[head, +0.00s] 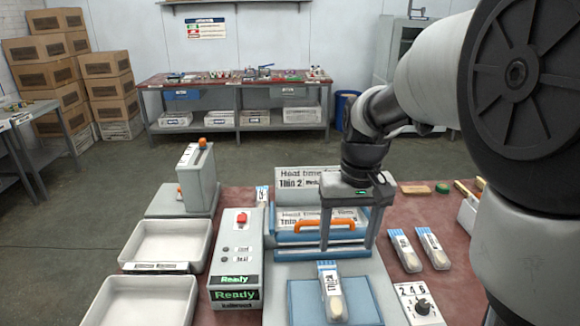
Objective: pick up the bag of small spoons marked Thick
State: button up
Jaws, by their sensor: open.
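A clear bag with a blue top, its label reading "Thick" (333,292), lies on the blue pad (302,298) at the front of the press. A pale spoon shape shows at its near end. My gripper (349,246) points down behind and above the bag, in front of the press's orange handle (300,226). Its two grey fingers are wide apart, with nothing seen between them. The gripper appears clear of the bag.
Two similar bags (404,250) (433,248) lie right of the pad, their labels unclear. A dial box (421,304) is at front right. A control box (236,262) reading "Ready" and two white trays (168,227) (140,286) are left.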

notch_tip(320, 180, down, 3)
jog(key=w, duration=0.2)
jog(key=b, duration=0.2)
send_over(334, 296)
jog(key=shift+g, duration=0.3)
jog(key=f, duration=1.1)
jog(key=shift+d+f, duration=0.35)
jog(key=shift+f, duration=0.05)
jog(key=shift+a+f+b, duration=0.15)
jog(key=shift+f+b, duration=0.1)
jog(key=shift+f, duration=1.15)
jog(key=shift+a+f+b, duration=0.15)
jog(key=shift+f+b, duration=0.1)
jog(key=shift+f, duration=1.15)
jog(key=c, duration=1.2)
